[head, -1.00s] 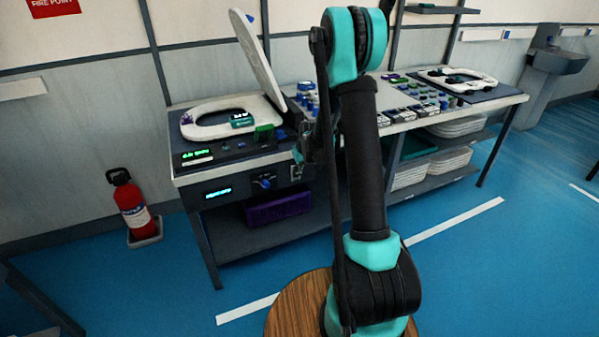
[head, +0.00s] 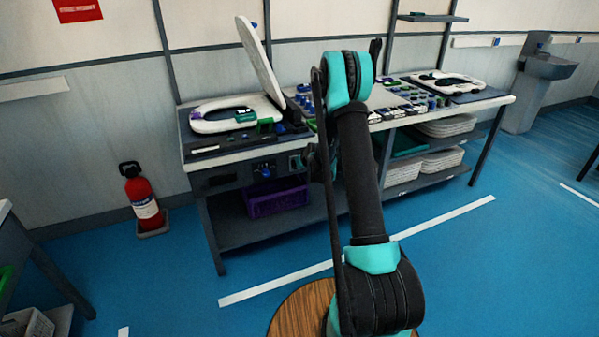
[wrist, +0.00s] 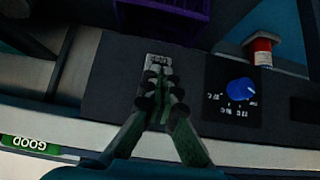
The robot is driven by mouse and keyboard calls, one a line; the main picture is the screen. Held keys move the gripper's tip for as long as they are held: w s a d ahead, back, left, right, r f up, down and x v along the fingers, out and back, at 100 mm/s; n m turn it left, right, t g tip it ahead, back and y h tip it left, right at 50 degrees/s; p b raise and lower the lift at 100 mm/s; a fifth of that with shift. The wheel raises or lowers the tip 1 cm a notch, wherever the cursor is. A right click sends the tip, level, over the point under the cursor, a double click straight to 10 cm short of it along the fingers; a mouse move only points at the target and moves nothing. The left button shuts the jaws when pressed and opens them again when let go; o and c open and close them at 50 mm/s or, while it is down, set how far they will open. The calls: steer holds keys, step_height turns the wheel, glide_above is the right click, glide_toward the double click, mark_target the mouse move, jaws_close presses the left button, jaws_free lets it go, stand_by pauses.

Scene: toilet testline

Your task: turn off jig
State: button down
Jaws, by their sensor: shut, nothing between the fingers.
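The jig (head: 232,171) is the left bench station with a white toilet seat (head: 212,124), its lid raised. The display strips on the jig's front, including the lower display (head: 222,181), are dark. In the wrist view my gripper (wrist: 158,76) is shut and empty. Its fingertips are at a small grey switch plate (wrist: 160,60) on the dark front panel and cover part of it; I cannot tell whether they touch. The switch's position is hidden. A blue knob (wrist: 240,92) is right of the fingers. In the head view my arm hides most of the gripper.
A purple bin (head: 277,198) sits on the shelf below the jig. A red fire extinguisher (head: 141,197) stands on the floor at left. A second seat (head: 448,82) lies on the right bench. The blue floor before the bench is clear.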

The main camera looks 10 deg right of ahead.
steer(key=shift+w+r, duration=0.1)
steer(key=shift+w, duration=0.05)
steer(key=shift+w+a+r, duration=0.2)
steer(key=shift+w+r, duration=0.1)
steer(key=shift+w, duration=0.2)
stand_by(0.3)
